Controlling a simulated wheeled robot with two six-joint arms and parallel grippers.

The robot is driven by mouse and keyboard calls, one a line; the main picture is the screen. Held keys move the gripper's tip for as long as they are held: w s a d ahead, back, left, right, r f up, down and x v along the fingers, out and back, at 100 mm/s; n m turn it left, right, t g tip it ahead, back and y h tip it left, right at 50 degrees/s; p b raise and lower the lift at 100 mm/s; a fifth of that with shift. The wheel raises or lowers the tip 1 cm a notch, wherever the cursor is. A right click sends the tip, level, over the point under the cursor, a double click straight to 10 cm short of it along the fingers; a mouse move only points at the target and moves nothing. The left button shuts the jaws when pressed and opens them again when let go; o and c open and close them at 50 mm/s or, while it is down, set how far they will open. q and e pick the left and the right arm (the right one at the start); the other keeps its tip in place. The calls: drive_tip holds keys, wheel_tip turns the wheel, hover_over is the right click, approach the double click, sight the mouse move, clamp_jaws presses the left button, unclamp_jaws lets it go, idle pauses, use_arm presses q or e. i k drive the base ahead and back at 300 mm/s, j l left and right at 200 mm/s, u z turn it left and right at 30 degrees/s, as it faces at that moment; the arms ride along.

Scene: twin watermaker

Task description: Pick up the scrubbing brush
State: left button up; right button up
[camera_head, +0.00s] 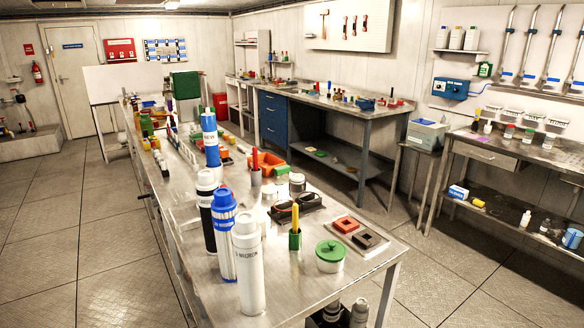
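I cannot make out a scrubbing brush for certain in the head view. Many items on the benches are too small to tell apart. A long steel workbench (318,276) runs from the near middle to the back left. At its near end a flat tray holds a red-orange block (346,224) and a dark block (367,239). A green pot (295,240) with a yellow item upright in it stands to their left. Dark items (308,201) lie behind the pot. Neither of my grippers is in view.
Tall filter cartridges, one white (248,265), one blue and white (223,235), stand along the bench's left edge. A white tub with a green lid (330,255) is near the front. A blue-drawer bench (273,112) stands behind. Floor at the left (90,230) is clear.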

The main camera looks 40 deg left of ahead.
sight(283, 170)
drive_tip(key=i+l+u, duration=0.1)
drive_tip(key=u, duration=0.35)
drive_tip(key=i+l+u, duration=0.25)
drive_tip(key=u, duration=0.15)
drive_tip(key=i+l+u, duration=0.2)
drive_tip(key=u, duration=0.25)
drive_tip(key=i+l+u, duration=0.1)
drive_tip(key=l+u, duration=0.3)
drive_tip(key=i+l+u, duration=0.1)
drive_tip(key=l+u, duration=0.15)
drive_tip(key=u, duration=0.2)
